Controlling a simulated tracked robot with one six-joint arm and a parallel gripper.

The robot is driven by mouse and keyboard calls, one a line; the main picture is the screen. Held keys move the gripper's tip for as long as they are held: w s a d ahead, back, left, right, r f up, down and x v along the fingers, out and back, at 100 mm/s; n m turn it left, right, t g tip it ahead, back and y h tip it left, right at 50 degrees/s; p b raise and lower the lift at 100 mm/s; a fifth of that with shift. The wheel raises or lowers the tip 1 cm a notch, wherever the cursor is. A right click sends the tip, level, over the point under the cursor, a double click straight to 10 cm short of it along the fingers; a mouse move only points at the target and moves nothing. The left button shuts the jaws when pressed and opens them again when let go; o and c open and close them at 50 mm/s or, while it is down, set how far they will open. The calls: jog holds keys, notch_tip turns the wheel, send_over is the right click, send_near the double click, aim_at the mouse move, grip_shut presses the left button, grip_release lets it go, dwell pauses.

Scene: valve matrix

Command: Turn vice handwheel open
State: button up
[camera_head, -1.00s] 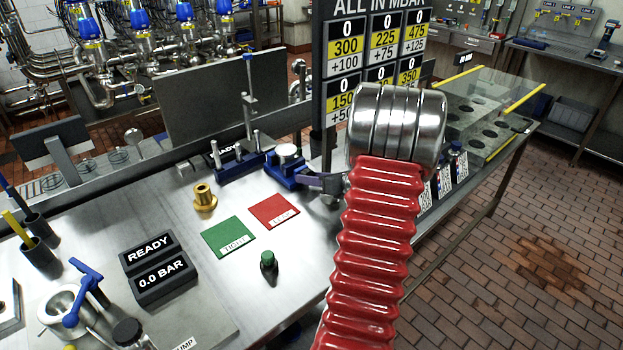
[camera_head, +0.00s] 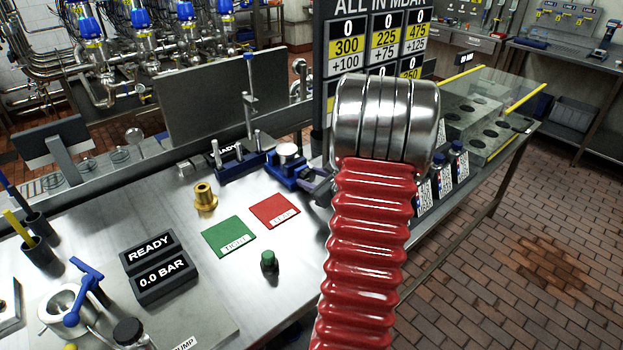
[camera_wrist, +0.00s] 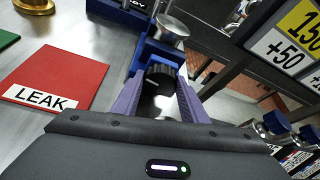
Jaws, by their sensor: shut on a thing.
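The blue vice (camera_head: 287,168) stands near the table's right edge in the head view, with a round metal piece (camera_head: 288,152) at its top. The vice also shows in the wrist view (camera_wrist: 153,50), with the round metal piece (camera_wrist: 170,30) above it. Its black ribbed handwheel (camera_wrist: 160,73) faces the wrist camera. My gripper (camera_wrist: 158,88) has its two purple fingers on either side of the handwheel and is shut on it. In the head view my red arm hides most of the gripper, and the handwheel cannot be made out there.
A red LEAK card (camera_head: 274,211) and a green card (camera_head: 229,237) lie left of the vice. A brass fitting (camera_head: 205,197) and a green button (camera_head: 269,262) stand nearby. The number board (camera_head: 372,50) rises behind my arm. Blue-capped bottles (camera_head: 458,160) stand to the right.

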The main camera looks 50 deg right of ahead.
jog(key=shift+a+f+n+h, duration=0.1)
jog(key=shift+a+n+h, duration=0.05)
jog(key=shift+n+h, duration=0.7)
jog(key=shift+a+f+n+h, duration=0.1)
jog(key=shift+n+h, duration=0.45)
jog(key=shift+n, duration=0.6)
jog(key=o, duration=1)
jog(key=shift+o, duration=0.2)
